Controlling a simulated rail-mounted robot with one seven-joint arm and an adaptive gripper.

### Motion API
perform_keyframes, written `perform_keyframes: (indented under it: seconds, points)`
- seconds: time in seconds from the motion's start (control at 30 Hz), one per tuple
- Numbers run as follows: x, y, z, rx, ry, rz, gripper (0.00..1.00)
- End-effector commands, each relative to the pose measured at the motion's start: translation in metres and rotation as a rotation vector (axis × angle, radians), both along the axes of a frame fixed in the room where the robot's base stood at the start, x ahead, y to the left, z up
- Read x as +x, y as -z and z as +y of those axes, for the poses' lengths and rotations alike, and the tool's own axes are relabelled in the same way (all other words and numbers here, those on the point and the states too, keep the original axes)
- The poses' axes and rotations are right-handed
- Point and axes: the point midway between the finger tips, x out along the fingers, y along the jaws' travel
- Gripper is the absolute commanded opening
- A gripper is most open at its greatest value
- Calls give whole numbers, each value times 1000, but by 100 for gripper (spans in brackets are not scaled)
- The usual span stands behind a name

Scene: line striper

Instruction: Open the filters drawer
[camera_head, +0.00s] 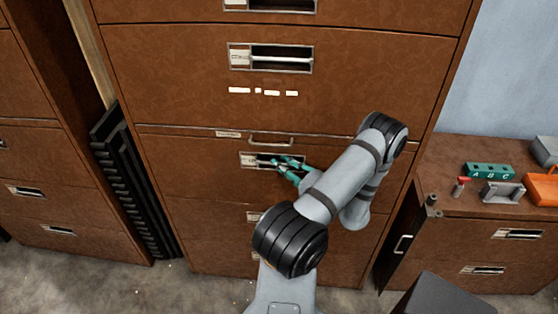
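A tall brown cabinet (195,105) with stacked drawers fills the middle of the view. The drawer labels are too small to read, so I cannot tell which drawer is the filters drawer. My gripper (275,163), with teal fingers, is at the recessed handle (246,160) of a drawer (190,170) below the middle of the cabinet. Its fingertips overlap the handle recess; I cannot tell whether they touch it or are closed on it. My arm hides part of the lower right drawers.
A thin panel with a bar handle (271,142) lies just above the gripper. A low cabinet (480,235) at right carries a green block (489,170), a grey bracket (503,193) and an orange box (543,188). Black slatted panels (140,185) stand at left.

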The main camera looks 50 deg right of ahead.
Motion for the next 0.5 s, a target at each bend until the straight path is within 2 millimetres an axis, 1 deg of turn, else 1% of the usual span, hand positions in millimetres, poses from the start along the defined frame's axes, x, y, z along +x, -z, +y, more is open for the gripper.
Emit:
perform_keyframes:
  seconds: [0.03, 0.1, 0.2, 0.5]
  points:
    - [6, 0, 0, -1, -2, 1, 23]
    - [13, 1, -2, 0, -2, 1, 23]
    - [18, 2, -4, 0, 0, 0, 23]
    - [20, 3, -5, 0, 0, 0, 23]
